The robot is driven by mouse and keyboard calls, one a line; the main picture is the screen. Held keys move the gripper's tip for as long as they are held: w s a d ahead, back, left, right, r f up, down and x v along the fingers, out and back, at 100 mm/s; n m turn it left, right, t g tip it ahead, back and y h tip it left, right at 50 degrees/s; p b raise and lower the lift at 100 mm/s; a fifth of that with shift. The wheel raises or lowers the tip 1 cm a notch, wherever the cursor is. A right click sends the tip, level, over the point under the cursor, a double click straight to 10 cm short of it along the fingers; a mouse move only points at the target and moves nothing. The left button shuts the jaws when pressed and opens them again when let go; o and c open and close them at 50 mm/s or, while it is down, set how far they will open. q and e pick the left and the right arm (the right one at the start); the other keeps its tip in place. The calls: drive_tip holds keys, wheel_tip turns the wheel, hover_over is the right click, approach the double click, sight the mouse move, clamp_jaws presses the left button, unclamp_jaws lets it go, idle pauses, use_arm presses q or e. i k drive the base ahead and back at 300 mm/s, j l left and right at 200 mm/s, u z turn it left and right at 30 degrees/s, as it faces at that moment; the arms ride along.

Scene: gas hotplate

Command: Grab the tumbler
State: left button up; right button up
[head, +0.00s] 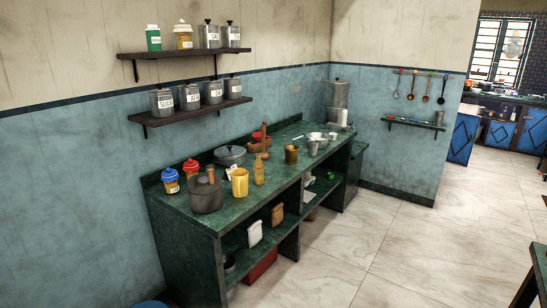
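Several cup-like vessels stand on the green counter (222,211); I cannot tell which one is the tumbler. A brown-gold cup (291,155) stands farther along. A small silver cup (313,147) is to its right, with shiny metal dishes (321,137) close by. All look upright. Neither of my grippers is in view.
The counter also holds a dark pot (206,194), jars with blue and red lids (191,168), a grey lidded pot (230,155) and a tan bottle (258,170). Wall shelves (196,112) carry canisters. The tiled floor (400,245) before the counter is clear.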

sight(313, 144)
drive_tip(key=i+l+z, duration=0.25)
drive_tip(key=i+z, duration=0.15)
drive_tip(key=i, duration=0.15)
drive_tip(key=i+z, duration=0.45)
drive_tip(key=i+j+z, duration=0.1)
drive_tip(key=i+z, duration=0.3)
drive_tip(key=i, duration=0.25)
